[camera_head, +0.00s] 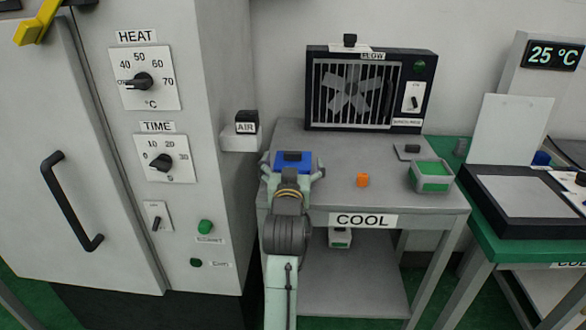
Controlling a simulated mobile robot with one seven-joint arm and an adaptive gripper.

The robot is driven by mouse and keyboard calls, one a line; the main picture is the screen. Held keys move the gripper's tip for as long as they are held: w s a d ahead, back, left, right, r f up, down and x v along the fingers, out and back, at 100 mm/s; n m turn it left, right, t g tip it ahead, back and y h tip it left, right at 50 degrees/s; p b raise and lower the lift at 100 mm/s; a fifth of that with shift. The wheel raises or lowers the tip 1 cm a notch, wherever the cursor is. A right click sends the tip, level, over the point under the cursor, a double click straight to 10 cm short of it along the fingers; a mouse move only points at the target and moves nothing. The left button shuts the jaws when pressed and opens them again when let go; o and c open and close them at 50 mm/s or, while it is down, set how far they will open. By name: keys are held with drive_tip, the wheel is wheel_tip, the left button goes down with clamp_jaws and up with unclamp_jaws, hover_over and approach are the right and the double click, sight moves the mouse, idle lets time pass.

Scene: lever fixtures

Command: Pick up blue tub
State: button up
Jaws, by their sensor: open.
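The blue tub (303,159) is at the left end of the grey COOL table, seen just beyond my gripper (293,165). Only its blue upper part shows, with a small dark patch on it. My gripper is open, with one finger to the left of the tub and one to the right. My wrist hides the near side and lower part of the tub. I cannot tell whether the fingers touch it.
An AIR button box (240,137) juts out at left, beside the oven cabinet (217,75). A green table (500,247) stands at right.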

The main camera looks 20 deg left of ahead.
drive_tip(key=shift+w+a, duration=0.2)
drive_tip(key=shift+w, duration=0.4)
drive_tip(key=shift+c, duration=0.6)
drive_tip(key=c, duration=1.6)
